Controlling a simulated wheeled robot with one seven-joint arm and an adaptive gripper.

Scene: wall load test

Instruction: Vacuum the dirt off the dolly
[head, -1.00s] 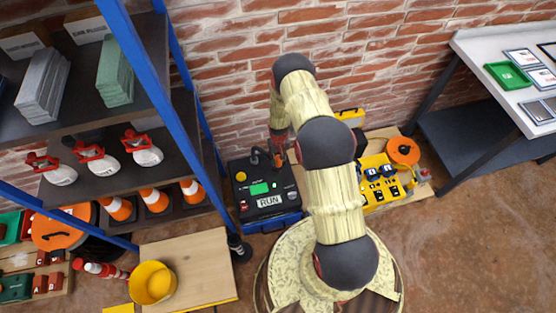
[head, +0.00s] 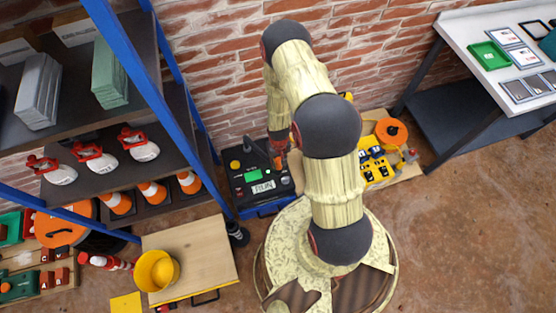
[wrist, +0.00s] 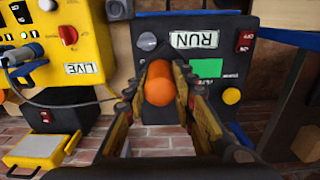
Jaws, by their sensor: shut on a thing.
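My gripper (wrist: 159,82) is shut on an orange round knob (wrist: 160,92), which shows between its fingers in the wrist view. Behind it is a black-and-blue console (wrist: 200,20) with a RUN label and a green screen. In the head view my gripper (head: 279,150) is at this console (head: 250,190), with my forearm hiding part of it. I cannot make out a vacuum or dirt for certain. A low wooden top (head: 205,255) at the lower left holds a yellow bucket (head: 157,270); I cannot tell whether it is the dolly.
A yellow LIVE unit (wrist: 60,50) stands beside the console. A grey bench (head: 490,70) is at the right. A brick wall (head: 370,40) closes the back. Brown floor (head: 450,240) is clear at the lower right.

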